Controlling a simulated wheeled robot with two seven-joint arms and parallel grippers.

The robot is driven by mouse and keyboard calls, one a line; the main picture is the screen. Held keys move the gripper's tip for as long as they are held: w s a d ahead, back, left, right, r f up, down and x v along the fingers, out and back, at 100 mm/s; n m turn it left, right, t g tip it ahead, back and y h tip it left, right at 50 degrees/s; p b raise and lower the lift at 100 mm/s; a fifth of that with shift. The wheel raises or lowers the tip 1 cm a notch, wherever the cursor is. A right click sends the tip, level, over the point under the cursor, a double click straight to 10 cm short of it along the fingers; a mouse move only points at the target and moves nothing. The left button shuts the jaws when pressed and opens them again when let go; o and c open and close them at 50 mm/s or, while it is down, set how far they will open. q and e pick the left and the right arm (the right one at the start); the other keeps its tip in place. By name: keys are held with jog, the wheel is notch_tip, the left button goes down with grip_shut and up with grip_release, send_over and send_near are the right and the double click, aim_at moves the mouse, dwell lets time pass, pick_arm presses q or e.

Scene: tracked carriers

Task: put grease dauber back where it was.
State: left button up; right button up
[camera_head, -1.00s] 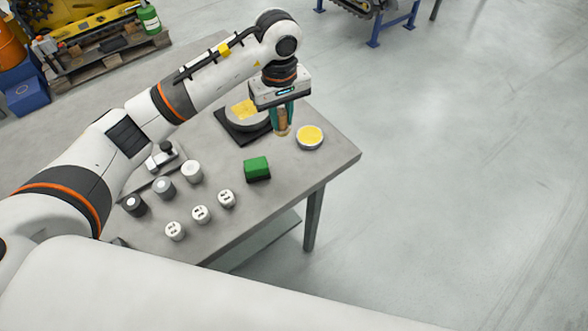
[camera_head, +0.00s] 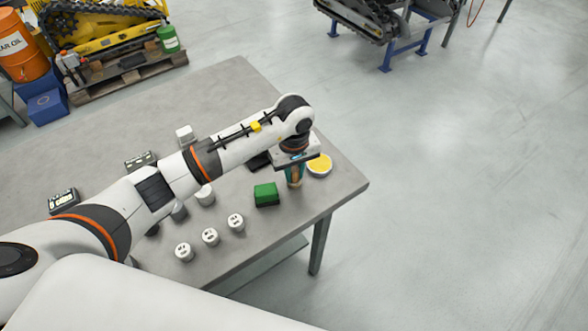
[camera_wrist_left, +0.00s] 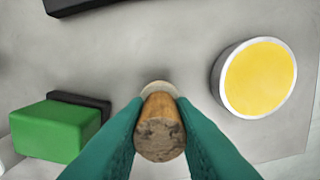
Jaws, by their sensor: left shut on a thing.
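My left gripper (camera_head: 295,176) is over the right part of the grey table, between a green block and a round tin of yellow grease. In the left wrist view its teal fingers (camera_wrist_left: 160,135) are shut on the grease dauber (camera_wrist_left: 160,132), whose brown, worn wooden handle end faces the camera. A pale round part of the dauber shows just beyond the handle; whether it touches the table I cannot tell. The yellow grease tin (camera_head: 319,165) stands right of the gripper, apart from it, and also shows in the left wrist view (camera_wrist_left: 257,77). My right gripper is not in view.
The green block (camera_head: 266,194) with a dark part sits left of the gripper. Several white round pieces, one of them here (camera_head: 210,237), stand near the table's front edge. A dark flat thing (camera_head: 259,161) lies partly hidden behind my arm. The table (camera_head: 225,95) is clear at the back.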

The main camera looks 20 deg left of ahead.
aim_at(294, 168)
pick_arm(q)
jog(key=shift+f, duration=0.2)
jog(key=o, duration=0.9)
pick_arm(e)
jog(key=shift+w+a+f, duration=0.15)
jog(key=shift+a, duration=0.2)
pick_arm(q)
jog(key=shift+r, duration=0.4)
notch_tip(294, 168, up, 11)
jog(key=b, duration=0.3)
jog(key=shift+f, duration=0.15)
jog(key=shift+r, duration=0.5)
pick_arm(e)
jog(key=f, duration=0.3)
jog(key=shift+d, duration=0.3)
